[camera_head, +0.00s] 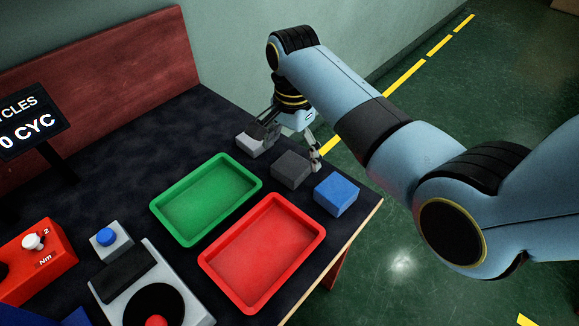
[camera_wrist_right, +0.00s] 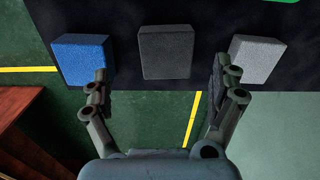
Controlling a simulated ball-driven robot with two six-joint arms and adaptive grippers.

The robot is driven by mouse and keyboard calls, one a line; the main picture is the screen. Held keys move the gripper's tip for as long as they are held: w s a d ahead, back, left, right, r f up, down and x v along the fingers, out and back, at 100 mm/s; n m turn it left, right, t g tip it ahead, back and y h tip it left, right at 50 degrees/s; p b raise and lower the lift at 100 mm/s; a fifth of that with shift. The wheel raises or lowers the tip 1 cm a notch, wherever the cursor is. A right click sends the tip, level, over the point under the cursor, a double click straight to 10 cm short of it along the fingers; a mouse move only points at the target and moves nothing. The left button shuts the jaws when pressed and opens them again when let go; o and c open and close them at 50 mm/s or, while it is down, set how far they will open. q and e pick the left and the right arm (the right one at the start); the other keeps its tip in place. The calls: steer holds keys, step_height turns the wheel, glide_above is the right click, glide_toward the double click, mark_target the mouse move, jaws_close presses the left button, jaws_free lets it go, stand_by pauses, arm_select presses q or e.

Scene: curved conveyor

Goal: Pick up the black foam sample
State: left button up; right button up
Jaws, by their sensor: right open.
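The black foam sample (camera_head: 291,169) is a dark grey block on the dark table near its right edge, between a grey block and a blue block. It also shows in the right wrist view (camera_wrist_right: 165,52), centred ahead of the fingers. My right gripper (camera_head: 293,150) is open and empty, with its fingers spread to either side of the dark block in the head view. In the right wrist view the fingertips (camera_wrist_right: 160,82) are wide apart and the block lies between and beyond them. Contact with it cannot be told. My left gripper is not in view.
A blue block (camera_head: 336,194) and a light grey block (camera_head: 250,143) sit close on either side. A green tray (camera_head: 160,207) and a red tray (camera_head: 207,262) lie to the left. A red device (camera_head: 40,262), a blue-button box (camera_head: 111,242) and a display (camera_head: 31,122) stand farther left.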

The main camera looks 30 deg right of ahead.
mark_target(291, 165)
steer(key=shift+f, duration=0.45)
steer(key=shift+w+f, duration=0.2)
steer(key=shift+f, duration=0.15)
steer(key=f, duration=0.3)
steer(key=f+b, duration=0.1)
steer(key=shift+w+d+f, duration=0.1)
steer(key=shift+w+f, duration=0.25)
steer(key=shift+c, duration=1.1)
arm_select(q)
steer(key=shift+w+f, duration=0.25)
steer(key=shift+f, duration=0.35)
arm_select(e)
steer(key=c, duration=0.6)
